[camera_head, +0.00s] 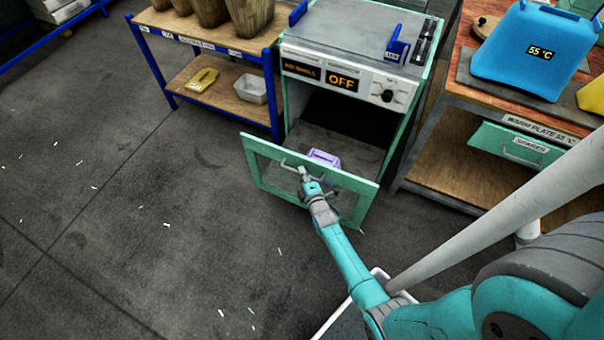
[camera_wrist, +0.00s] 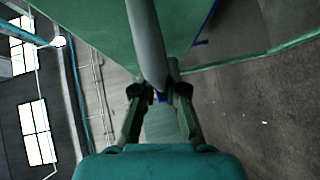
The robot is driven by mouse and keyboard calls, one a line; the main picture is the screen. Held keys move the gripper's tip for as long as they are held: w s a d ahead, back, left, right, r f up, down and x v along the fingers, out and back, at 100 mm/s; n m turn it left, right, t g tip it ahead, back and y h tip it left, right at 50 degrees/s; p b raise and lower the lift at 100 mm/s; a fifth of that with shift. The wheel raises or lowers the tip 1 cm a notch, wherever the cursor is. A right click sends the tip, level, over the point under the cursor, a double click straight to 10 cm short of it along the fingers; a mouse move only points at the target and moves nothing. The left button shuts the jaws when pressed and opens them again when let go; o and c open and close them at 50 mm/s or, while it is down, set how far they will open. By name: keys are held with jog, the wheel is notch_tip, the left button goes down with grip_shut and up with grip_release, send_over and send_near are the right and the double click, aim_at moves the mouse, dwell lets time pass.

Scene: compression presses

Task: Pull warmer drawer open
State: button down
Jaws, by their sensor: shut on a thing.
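The warmer (camera_head: 352,50) is a light cabinet with a display reading "OFF" and a dark knob. Its drawer (camera_head: 270,180), with a teal-framed front, stands out from the cabinet, so its inside shows from above. A lilac object (camera_head: 323,158) sits inside, behind the front panel. My gripper (camera_head: 304,174) is at the handle on the drawer front and is shut on it. In the wrist view the grey handle bar (camera_wrist: 148,45) runs between my two fingers (camera_wrist: 160,95), close to the teal drawer front (camera_wrist: 90,25).
A blue-framed shelf (camera_head: 222,97) with pots, a yellow item (camera_head: 202,79) and a grey bin (camera_head: 251,89) stands left. Open floor lies left and in front.

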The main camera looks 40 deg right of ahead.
jog(key=shift+f, duration=0.1)
jog(key=c, duration=1.2)
grip_release()
jog(key=shift+s, duration=0.1)
jog(key=v, duration=1.2)
jog(key=s+a+r+m+y, duration=0.2)
jog(key=s+a+r+m, duration=0.1)
jog(key=s+a+r, duration=0.4)
jog(key=s+a+r+m+y, duration=0.1)
jog(key=s+a+r+m, duration=0.1)
jog(key=s+a, duration=0.55)
jog(key=s+a+r+m+y, duration=0.2)
jog(key=s+r+m, duration=0.1)
jog(key=s+r, duration=0.4)
jog(key=s+a+r+m+y, duration=0.2)
jog(key=s+r, duration=0.5)
jog(key=r, duration=0.7)
jog(key=shift+a+m, duration=0.2)
jog(key=shift+m, duration=0.5)
